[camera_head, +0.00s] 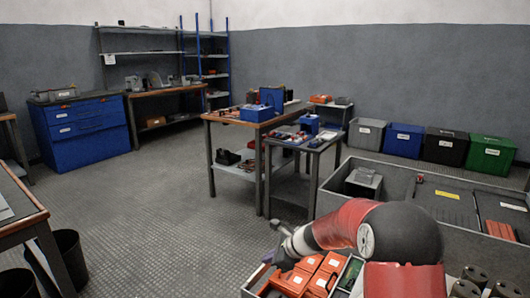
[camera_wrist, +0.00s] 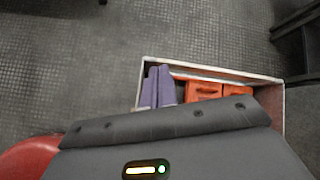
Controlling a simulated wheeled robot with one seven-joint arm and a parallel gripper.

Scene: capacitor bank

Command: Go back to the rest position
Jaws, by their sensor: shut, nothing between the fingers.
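My red and dark grey arm reaches in from the lower right in the head view. My gripper (camera_head: 278,228) is at its left end, small and partly hidden by the arm, shut and empty. It is above the floor, close to an open box of orange cases (camera_head: 306,272). In the wrist view a grey housing of mine fills the bottom and the fingers do not show. Beyond it lies the box (camera_wrist: 142,82) with orange cases (camera_wrist: 202,90) and purple pieces (camera_wrist: 158,86).
A workbench (camera_head: 207,150) with blue bins stands mid-room, with a smaller table (camera_head: 313,150) beside it. A large grey tray (camera_head: 345,166) is at the right. A blue drawer cabinet (camera_head: 85,133) stands back left. Black bins (camera_head: 70,262) are lower left. The floor (camera_head: 160,200) between is clear.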

